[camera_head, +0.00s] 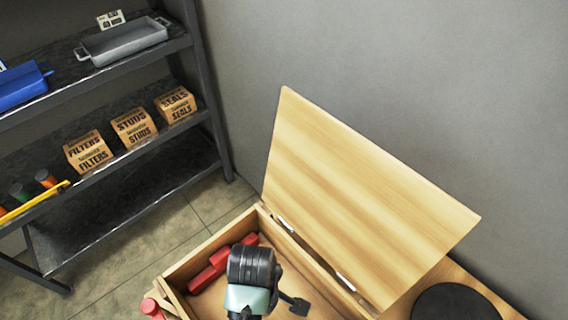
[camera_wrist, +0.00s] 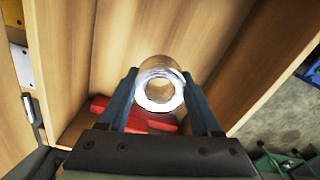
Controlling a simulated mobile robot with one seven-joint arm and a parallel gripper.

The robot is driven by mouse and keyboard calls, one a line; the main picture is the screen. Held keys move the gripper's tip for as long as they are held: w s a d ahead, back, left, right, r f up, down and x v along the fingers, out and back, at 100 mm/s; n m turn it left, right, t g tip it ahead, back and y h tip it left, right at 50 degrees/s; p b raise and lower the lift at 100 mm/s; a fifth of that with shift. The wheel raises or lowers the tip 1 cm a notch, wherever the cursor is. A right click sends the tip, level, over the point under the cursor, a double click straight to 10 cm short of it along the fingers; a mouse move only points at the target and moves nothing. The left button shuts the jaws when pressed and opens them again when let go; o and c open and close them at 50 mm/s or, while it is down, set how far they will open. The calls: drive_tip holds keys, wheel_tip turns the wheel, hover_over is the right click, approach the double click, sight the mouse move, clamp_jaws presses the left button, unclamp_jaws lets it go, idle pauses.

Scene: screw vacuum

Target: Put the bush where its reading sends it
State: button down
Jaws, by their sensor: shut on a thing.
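The bush (camera_wrist: 158,104) is a short, shiny metal ring with an open bore. It shows in the wrist view between the two blue fingers of my gripper (camera_wrist: 160,92), which is shut on it. The bush is over the inside of an open wooden box (camera_head: 180,278); its height above the floor of the box is unclear. In the head view my wrist hangs over this box and hides the bush. A grey tray (camera_head: 125,41) with a small card behind it and a blue tray (camera_head: 22,87) stand on the upper shelf. The card's print is too small to read.
The box's hinged lid (camera_head: 365,195) stands open on the right. Red objects (camera_head: 222,262) lie inside the box. Cartons marked FILTERS (camera_head: 88,152), STUDS (camera_head: 134,128) and SEALS (camera_head: 176,104) stand on the middle shelf. A black disc (camera_head: 455,303) lies right of the lid.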

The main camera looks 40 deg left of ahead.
wheel_tip(320, 180, down, 6)
drive_tip(key=shift+r, duration=0.1)
drive_tip(key=shift+w+f, duration=0.15)
drive_tip(key=shift+f, duration=2.2)
drive_tip(key=shift+c, duration=0.4)
unclamp_jaws()
drive_tip(key=shift+f, duration=0.2)
wheel_tip(320, 180, up, 12)
drive_tip(key=shift+r, duration=0.2)
